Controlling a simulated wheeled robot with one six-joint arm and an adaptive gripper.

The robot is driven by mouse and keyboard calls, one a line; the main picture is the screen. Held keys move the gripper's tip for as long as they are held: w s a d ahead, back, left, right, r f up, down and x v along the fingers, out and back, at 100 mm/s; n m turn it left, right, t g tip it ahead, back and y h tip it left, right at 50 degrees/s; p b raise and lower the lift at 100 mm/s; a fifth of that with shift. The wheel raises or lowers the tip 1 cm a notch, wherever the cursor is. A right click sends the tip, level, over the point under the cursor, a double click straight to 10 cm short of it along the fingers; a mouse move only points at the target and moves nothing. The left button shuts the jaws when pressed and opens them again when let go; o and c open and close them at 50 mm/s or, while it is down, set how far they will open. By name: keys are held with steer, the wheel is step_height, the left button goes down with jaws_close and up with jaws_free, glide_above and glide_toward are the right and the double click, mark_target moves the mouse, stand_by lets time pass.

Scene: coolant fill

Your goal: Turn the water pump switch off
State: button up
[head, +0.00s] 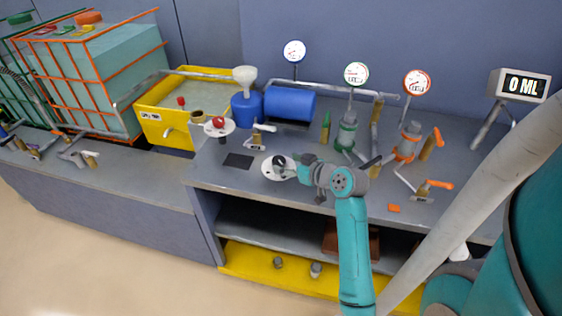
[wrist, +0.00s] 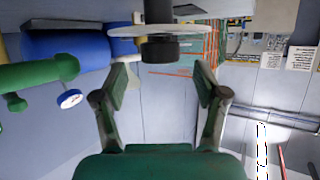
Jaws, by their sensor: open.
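A round white dial with a black knob (head: 279,160) sits at the front of the grey bench, left of my gripper (head: 296,170). In the wrist view the black knob (wrist: 160,49) and its white disc (wrist: 118,31) are straight ahead of my gripper (wrist: 161,80). The two fingers are apart, one on each side of the knob's line, and nothing is between them. The knob appears slightly beyond the fingertips. A second white dial with a red knob (head: 218,122) stands farther back left. No label shows which dial is the water pump switch.
A blue cylinder (head: 290,103) and a white funnel (head: 245,75) stand behind the dials. Green and orange valves, several gauges and a display (head: 524,86) reading 0 ML are to the right. A yellow tank (head: 170,95) is at the left. A dark flat square (head: 238,160) lies left of the black-knob dial.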

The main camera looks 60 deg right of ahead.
steer(key=v, duration=0.7)
steer(key=shift+s, duration=0.2)
steer(key=shift+a+r, duration=0.1)
steer(key=s+a+f+m, duration=0.1)
steer(key=s+a+f, duration=0.1)
steer(key=a+f, duration=0.35)
steer(key=s+a+f, duration=0.2)
steer(key=a+f, duration=0.1)
steer(key=a, duration=0.6)
steer(key=s+a+f+m, duration=0.1)
steer(key=a+f, duration=0.3)
steer(key=a, duration=0.3)
steer(key=s+a+r+n+t+y, duration=0.1)
steer(key=s+a+r+n, duration=0.1)
steer(key=s+a, duration=0.4)
steer(key=s+a+r+n+y, duration=0.2)
steer(key=s+a+r, duration=0.2)
steer(key=s, duration=0.8)
steer(key=shift+a+r+n+t, duration=0.2)
steer(key=shift+a+n+t, duration=0.2)
steer(key=shift+a, duration=0.8)
